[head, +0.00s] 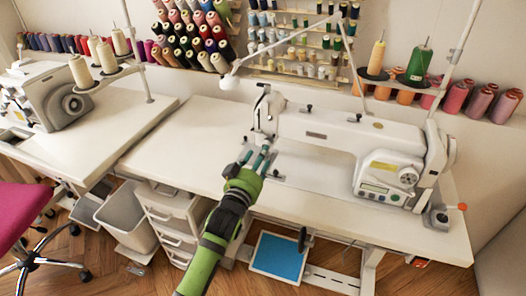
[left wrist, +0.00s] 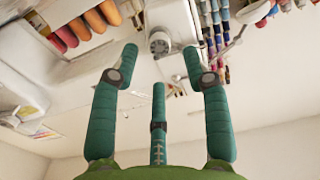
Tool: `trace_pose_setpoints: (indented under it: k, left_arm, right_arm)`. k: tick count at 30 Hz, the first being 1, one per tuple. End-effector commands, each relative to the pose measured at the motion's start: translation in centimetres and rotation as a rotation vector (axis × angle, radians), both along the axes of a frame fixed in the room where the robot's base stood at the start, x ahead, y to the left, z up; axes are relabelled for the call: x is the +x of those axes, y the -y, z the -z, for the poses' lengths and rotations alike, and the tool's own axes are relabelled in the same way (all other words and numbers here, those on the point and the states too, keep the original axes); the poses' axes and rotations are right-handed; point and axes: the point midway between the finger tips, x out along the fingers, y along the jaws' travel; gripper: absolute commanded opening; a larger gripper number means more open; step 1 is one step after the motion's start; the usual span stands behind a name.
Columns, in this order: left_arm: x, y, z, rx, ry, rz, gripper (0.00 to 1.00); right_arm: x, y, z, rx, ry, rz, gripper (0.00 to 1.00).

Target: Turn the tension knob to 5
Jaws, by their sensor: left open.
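The white sewing machine (head: 330,130) stands on the white table, its needle end at the left. My left gripper (head: 256,157) is in front of that needle end, its teal fingers spread and empty. In the left wrist view the fingers (left wrist: 165,65) are wide apart. A round, pale knob (left wrist: 159,43) shows between the fingertips, apart from them; it looks like the tension knob, but its numbers are too small to read. In the head view I cannot pick out the tension knob near the fingers. A different dial (head: 408,176) is at the machine's right end. My right gripper is not in view.
The white table (head: 190,150) is clear left of the machine. A second machine (head: 50,95) stands far left. Thread racks (head: 190,35) line the wall. Drawers (head: 170,215) are below.

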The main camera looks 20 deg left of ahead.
Motion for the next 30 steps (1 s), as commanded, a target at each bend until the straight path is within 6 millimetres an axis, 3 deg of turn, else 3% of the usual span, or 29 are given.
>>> trace_pose_setpoints:
  k: [6, 17, 18, 21, 30]
  left_arm:
    - [2.8, 0.1, 0.0, 0.001, -0.001, 0.000, 0.47]
    - [3.4, 0.2, 0.1, 0.001, -0.002, 0.000, 0.47]
    - [3.4, 0.2, 0.1, 0.001, -0.002, 0.000, 0.39]
    - [3.4, 0.2, 0.1, 0.001, -0.003, 0.000, 0.00]
    - [3.4, 0.1, 0.1, 0.008, -0.003, 0.000, 0.00]
  right_arm:
    - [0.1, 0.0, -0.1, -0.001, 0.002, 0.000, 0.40]
    - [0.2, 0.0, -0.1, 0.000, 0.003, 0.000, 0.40]
    - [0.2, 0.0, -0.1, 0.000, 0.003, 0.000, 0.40]
    - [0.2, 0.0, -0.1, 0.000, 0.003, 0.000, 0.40]
    - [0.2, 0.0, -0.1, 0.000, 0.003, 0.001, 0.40]
